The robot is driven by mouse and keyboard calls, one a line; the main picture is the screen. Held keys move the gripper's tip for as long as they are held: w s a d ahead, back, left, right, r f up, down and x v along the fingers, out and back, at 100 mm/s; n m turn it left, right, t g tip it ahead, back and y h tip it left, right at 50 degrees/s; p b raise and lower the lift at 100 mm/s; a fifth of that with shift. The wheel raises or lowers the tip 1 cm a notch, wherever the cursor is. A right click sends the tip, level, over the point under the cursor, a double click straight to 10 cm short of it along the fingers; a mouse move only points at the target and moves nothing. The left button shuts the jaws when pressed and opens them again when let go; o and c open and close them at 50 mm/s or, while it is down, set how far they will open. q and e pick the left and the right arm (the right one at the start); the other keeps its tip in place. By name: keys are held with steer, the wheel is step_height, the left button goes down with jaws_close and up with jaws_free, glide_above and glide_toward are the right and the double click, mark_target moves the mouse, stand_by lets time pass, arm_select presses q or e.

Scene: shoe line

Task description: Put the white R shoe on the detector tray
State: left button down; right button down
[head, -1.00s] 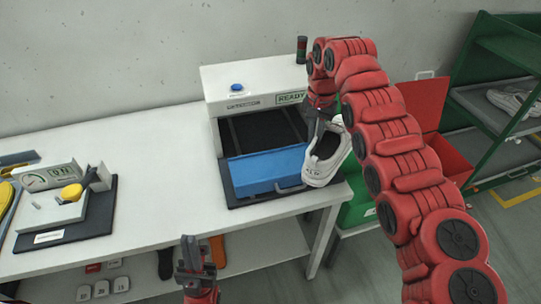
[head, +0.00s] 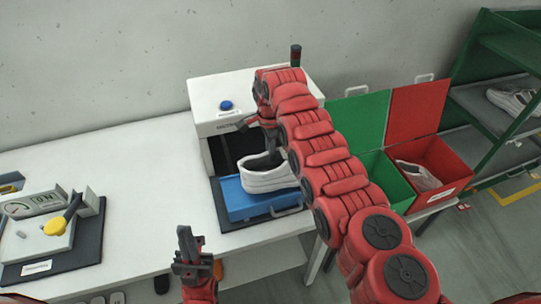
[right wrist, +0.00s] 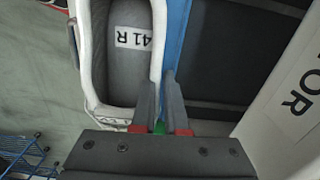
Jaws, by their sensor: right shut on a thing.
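The white shoe (head: 268,182) is over the blue detector tray (head: 238,205) in the head view, level and lengthwise along it. I cannot tell whether its sole touches the tray. My right gripper (right wrist: 160,92) is shut on the rim of the shoe's opening. The right wrist view shows the shoe's inside (right wrist: 133,75) with a "41 R" label, and a blue strip of the tray (right wrist: 177,40) beside it. In the head view my right arm partly hides the grip. My left gripper (head: 189,243) is above the table's front edge, empty; its finger gap is unclear.
The white detector (head: 225,125) stands behind the tray. A green bin (head: 385,180) and a red bin (head: 455,165) holding a shoe (head: 418,177) are at right. A gauge fixture (head: 45,235) is at left. The table's middle is clear.

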mark_target(270, 164)
step_height(270, 164, down, 3)
steer(key=shift+f, duration=0.2)
steer(key=shift+f, duration=0.1)
steer(key=c, duration=0.9)
jaws_free()
steer(key=shift+c, duration=0.2)
steer(key=shift+r, duration=0.25)
step_height(270, 164, up, 9)
steer(key=b, duration=0.3)
steer(key=shift+r, duration=0.2)
steer(key=shift+a+r+p, duration=0.1)
steer(key=shift+r+p, duration=0.45)
steer(key=shift+r, duration=0.7)
